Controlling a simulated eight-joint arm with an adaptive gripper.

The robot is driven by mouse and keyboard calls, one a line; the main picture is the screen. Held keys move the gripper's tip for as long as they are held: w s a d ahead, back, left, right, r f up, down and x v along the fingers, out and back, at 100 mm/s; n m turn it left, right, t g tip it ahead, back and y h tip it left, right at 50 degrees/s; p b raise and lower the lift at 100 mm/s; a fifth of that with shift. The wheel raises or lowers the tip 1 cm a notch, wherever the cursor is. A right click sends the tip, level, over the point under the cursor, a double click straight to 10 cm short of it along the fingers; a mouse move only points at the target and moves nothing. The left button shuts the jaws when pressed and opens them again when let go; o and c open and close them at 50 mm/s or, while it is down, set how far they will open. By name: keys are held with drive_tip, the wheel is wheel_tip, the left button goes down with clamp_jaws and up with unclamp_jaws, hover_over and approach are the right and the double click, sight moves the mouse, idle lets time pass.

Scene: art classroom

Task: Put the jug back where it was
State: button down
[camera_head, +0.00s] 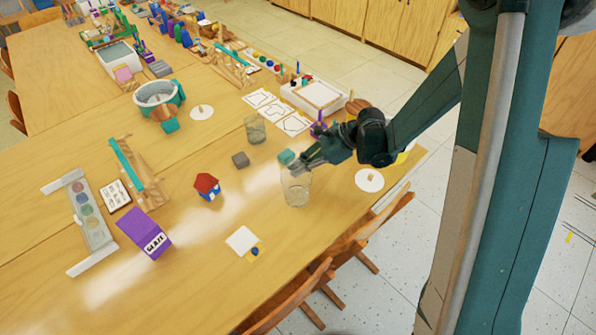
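A clear, see-through vessel (296,190), which may be the jug, stands upright on the right part of the wooden table. My gripper (294,167) reaches in from the right at its rim, with the dark fingers overlapping its top. I cannot tell whether the fingers grip the rim or are only in front of it. A second clear glass vessel (255,130) stands farther back, apart from the gripper. No handle or spout can be made out on either one.
A white disc (369,182) lies right of my gripper near the table edge. Chairs (365,235) stand at the front edge. Bare table lies left of the near vessel.

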drive_tip(key=shift+f, duration=0.25)
drive_tip(key=c, duration=2.6)
unclamp_jaws()
drive_tip(key=shift+r, duration=0.25)
drive_tip(key=p+v, duration=0.2)
drive_tip(key=v, duration=1)
drive_tip(key=shift+f+p, duration=0.1)
drive_tip(key=shift+p, duration=0.2)
